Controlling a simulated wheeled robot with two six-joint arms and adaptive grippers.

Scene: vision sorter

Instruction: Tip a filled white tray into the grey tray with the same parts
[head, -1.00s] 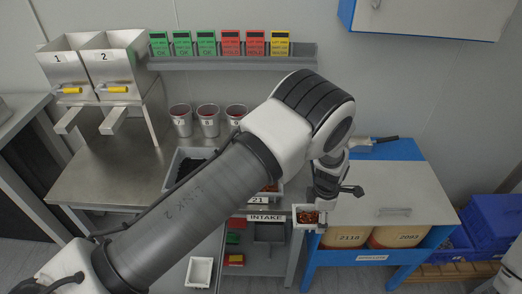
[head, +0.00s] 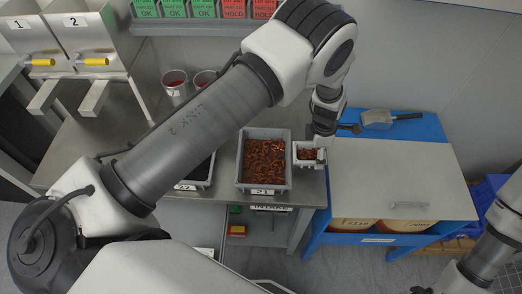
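My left gripper (head: 322,143) is shut on a small white tray (head: 308,165) that holds reddish-brown parts. It holds the tray roughly level, just right of the grey tray 21 (head: 240,166). That grey tray stands on the steel table and holds many similar reddish-brown parts. Another grey tray, labelled 22 (head: 186,187), stands to its left with dark parts, mostly hidden behind my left arm. My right arm comes in at the lower right; its gripper is cut off by the bottom edge and is unclear.
A blue bench (head: 317,222) with a grey top (head: 400,165) stands to the right, with a metal scoop (head: 378,119) at its back. Cups (head: 174,84) stand at the back of the steel table, and hoppers (head: 82,35) at the left. Blue crates are at the far right.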

